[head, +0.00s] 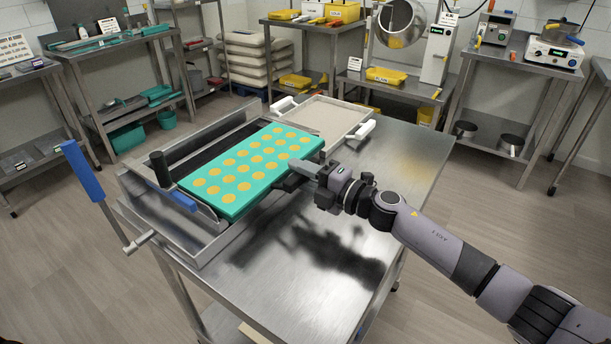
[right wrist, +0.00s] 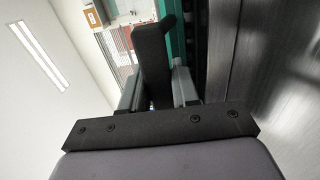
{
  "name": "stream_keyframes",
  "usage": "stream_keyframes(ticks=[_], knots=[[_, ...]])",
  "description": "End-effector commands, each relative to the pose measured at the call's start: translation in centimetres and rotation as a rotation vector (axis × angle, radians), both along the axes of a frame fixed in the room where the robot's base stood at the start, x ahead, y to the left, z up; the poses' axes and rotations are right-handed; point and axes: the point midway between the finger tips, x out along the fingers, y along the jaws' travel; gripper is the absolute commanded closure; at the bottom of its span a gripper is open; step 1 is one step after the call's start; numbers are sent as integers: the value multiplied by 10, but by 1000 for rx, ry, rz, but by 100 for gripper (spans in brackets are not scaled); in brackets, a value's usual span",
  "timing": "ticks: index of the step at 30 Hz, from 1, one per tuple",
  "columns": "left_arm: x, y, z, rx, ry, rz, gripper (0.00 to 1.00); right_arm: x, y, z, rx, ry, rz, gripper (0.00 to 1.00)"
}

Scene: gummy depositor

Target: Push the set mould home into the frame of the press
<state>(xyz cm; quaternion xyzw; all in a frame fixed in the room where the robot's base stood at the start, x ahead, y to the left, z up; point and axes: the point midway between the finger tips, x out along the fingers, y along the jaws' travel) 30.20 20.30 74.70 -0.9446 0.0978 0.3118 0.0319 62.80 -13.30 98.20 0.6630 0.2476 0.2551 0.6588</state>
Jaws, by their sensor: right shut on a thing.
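The set mould is a teal slab (head: 232,201) with rows of round orange gummies, in the middle of the head view. It lies along the press frame (head: 203,238), over its right part; a dark strip of the frame's inside shows along its left. I cannot tell how deep it sits. My right gripper (head: 303,172) is at the mould's right long side, shut on a black handle (right wrist: 152,62) there. The right wrist view shows the handle between the fingers and the teal edge (right wrist: 178,36) beside it. My left gripper is not in view.
A blue-handled lever (head: 83,171) stands at the press's left front, and a black knob (head: 160,168) rises near the mould's left corner. A pale tray with white handles (head: 322,118) lies behind. The steel table (head: 300,270) is bare at the front right.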

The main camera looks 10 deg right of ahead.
Motion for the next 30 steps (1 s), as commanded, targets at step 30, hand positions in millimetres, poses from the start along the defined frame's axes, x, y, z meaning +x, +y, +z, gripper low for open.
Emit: stream_keyframes(ticks=[30], knots=[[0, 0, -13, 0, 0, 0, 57, 27, 24, 1, 3, -3, 0, 100]])
